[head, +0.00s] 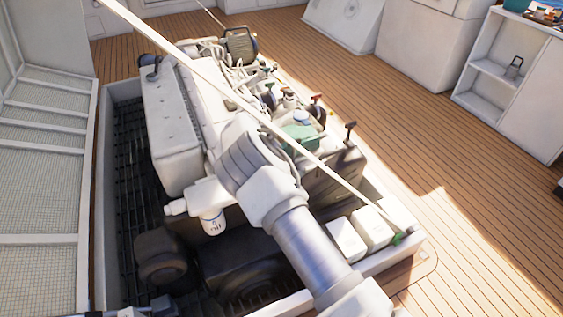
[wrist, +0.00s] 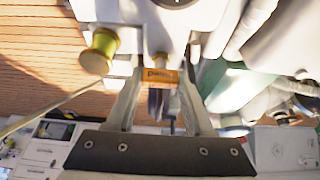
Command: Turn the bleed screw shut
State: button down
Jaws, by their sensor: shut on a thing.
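In the wrist view, the two pale fingers of my gripper (wrist: 160,70) lean in toward each other at their tips. A small grey metal piece that I take to be the bleed screw (wrist: 157,98) shows between them, and my gripper is shut on it. An orange label (wrist: 159,77) with partly readable lettering sits right by it, between the fingers. The exact contact at the fingertips is hard to see. In the head view, my arm hides the gripper and the screw.
A brass-yellow knob (wrist: 99,52) stands close left of the fingers. Pale hoses (wrist: 250,28) and a green part (wrist: 228,90) lie close on the right. In the head view, the engine (head: 175,125) sits in the open hatch, with a white filter (head: 212,219) and a pale pole (head: 190,65) crossing above.

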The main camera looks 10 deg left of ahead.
dwell(0.4)
jog(key=shift+c, duration=1.4)
grip_release()
jog(key=p+v, duration=0.5)
jog(key=v, duration=1.2)
jog(key=shift+r+p, duration=0.2)
jog(key=shift+p, duration=0.1)
jog(key=shift+a, duration=0.1)
